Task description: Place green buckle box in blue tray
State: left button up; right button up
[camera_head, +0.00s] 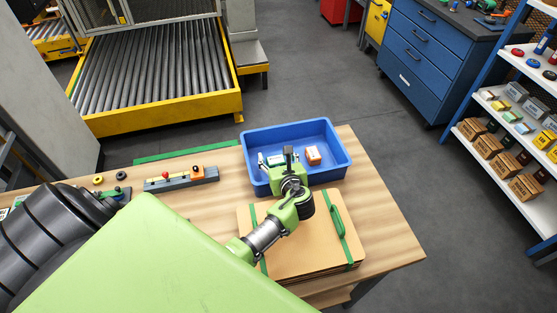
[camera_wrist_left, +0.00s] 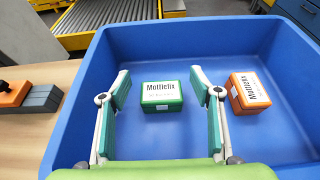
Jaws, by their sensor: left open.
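The blue tray (camera_head: 334,143) stands on the wooden table and also fills the left wrist view (camera_wrist_left: 75,112). The green buckle box (camera_wrist_left: 162,97), white-topped with dark lettering, lies flat on the tray floor. It sits between the spread fingers of my left gripper (camera_wrist_left: 160,82), with gaps on both sides. In the head view my left gripper (camera_head: 277,159) is over the left part of the tray and partly hides the box. An orange box (camera_wrist_left: 248,92) with a white top lies to its right in the tray. My right gripper is not in view.
A stack of brown cardboard (camera_head: 290,254) with green straps lies in front of the tray. A grey holder with coloured pieces (camera_head: 181,180) is to the tray's left. A roller conveyor (camera_head: 150,60) stands behind the table. The tray's right part has free floor.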

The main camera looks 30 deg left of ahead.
pick_arm(q)
jog(key=v, duration=1.2)
jog(key=shift+r+b, duration=0.4)
jog(key=shift+a, duration=0.1)
